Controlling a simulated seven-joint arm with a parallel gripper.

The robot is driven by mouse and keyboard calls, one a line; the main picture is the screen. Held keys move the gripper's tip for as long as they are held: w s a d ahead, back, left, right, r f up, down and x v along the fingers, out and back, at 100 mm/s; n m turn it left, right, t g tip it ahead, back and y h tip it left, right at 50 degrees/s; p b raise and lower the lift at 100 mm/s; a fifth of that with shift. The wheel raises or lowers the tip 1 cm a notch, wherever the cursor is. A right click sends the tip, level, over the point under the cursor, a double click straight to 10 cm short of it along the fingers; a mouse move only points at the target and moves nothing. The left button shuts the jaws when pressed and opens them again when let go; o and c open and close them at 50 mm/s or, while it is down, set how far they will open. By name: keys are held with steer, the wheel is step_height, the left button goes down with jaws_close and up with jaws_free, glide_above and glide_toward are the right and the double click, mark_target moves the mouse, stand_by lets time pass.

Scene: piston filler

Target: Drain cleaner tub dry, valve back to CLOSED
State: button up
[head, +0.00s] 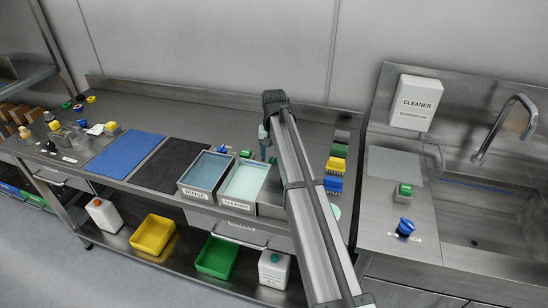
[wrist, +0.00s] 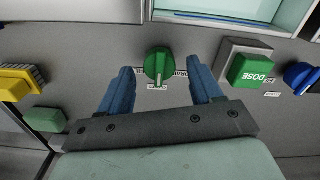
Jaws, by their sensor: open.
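The cleaner tub (head: 238,206) stands on the bench with pale teal liquid in it. Part of it shows at the top right of the wrist view (wrist: 233,20). A green valve knob (wrist: 158,66) sits on the bench behind the tubs. My gripper (wrist: 160,72) is open, with one blue finger on either side of the knob and gaps visible.
A green DOSE button (wrist: 250,70) and a blue knob (wrist: 301,77) are beside the valve. A yellow brush (wrist: 20,82) and a green block (wrist: 45,120) lie on the other side. The rinse tub (head: 205,172) stands left of the cleaner tub. A sink (head: 490,225) is at right.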

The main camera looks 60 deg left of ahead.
steer(key=shift+f, duration=0.7)
steer(key=c, duration=1.1)
